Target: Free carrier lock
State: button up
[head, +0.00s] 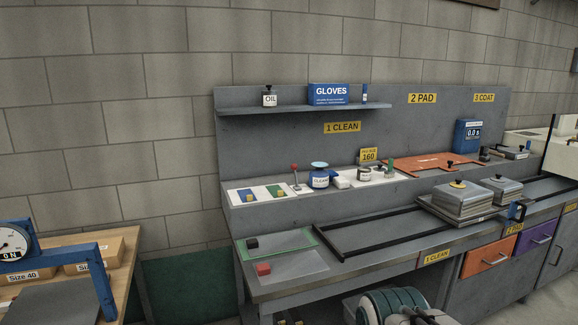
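A flat metal carrier (455,217) sits on the dark rail frame (345,253) along the bench front. A small blue part with a dark loop (517,211) is at the carrier's right, by the front rail. It may be the lock, but it is too small to tell its state. My gripper is not in view.
A shelf holds an oil bottle (269,97) and a gloves box (328,94). A raised ledge carries jars, a red-knobbed lever (295,176) and an orange mat (430,163). Black (252,243) and red (264,268) blocks lie left. A teal and white object (385,307) is low in front.

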aim_at(294, 167)
jog(key=u, duration=0.45)
jog(key=i, duration=1.75)
jog(key=u, duration=0.15)
